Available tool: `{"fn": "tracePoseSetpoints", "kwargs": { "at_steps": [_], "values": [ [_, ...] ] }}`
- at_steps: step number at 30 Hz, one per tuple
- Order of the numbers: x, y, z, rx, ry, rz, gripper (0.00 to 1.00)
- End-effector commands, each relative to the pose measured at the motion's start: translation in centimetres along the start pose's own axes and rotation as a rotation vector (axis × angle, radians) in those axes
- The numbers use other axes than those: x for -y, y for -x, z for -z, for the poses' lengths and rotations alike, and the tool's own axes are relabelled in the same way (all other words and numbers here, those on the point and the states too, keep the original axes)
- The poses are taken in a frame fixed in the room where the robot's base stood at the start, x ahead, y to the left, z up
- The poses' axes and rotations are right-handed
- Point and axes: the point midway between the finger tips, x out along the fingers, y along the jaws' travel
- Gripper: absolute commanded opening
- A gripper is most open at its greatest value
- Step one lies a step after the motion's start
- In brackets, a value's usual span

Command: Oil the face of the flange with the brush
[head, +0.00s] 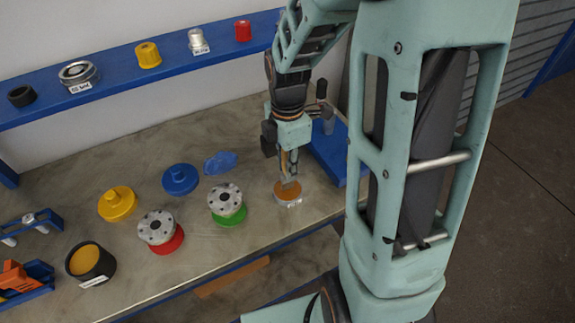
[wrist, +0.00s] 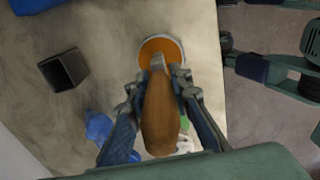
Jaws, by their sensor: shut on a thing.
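My gripper (head: 288,168) is shut on a brush, whose wooden handle (wrist: 160,115) lies between the fingers in the wrist view. The brush points down at a shallow round dish with an orange face and pale rim (head: 287,191), also in the wrist view (wrist: 174,47). The brush end overlaps the dish; I cannot tell whether it touches. Two grey flanges with bolt holes stand to the left: one on a green base (head: 225,199), one on a red base (head: 157,227). Their faces point up. I cannot tell which one the task means.
A yellow cap (head: 117,203), a blue cap (head: 180,179) and a flat blue piece (head: 220,162) lie behind the flanges. A labelled black pot (head: 90,262) with orange contents stands front left. A blue stand (head: 330,158) is right of my gripper. A dark square holder (wrist: 64,70) stands nearby.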

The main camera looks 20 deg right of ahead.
Motion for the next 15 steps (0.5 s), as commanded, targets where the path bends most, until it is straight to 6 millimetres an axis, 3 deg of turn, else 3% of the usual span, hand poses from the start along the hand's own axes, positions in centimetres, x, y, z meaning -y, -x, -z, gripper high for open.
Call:
{"fn": "tracePoseSetpoints", "kwargs": {
  "at_steps": [15],
  "values": [
    [0.0,-0.68,0.0,0.0,0.0,0.0,0.0]
  ]
}}
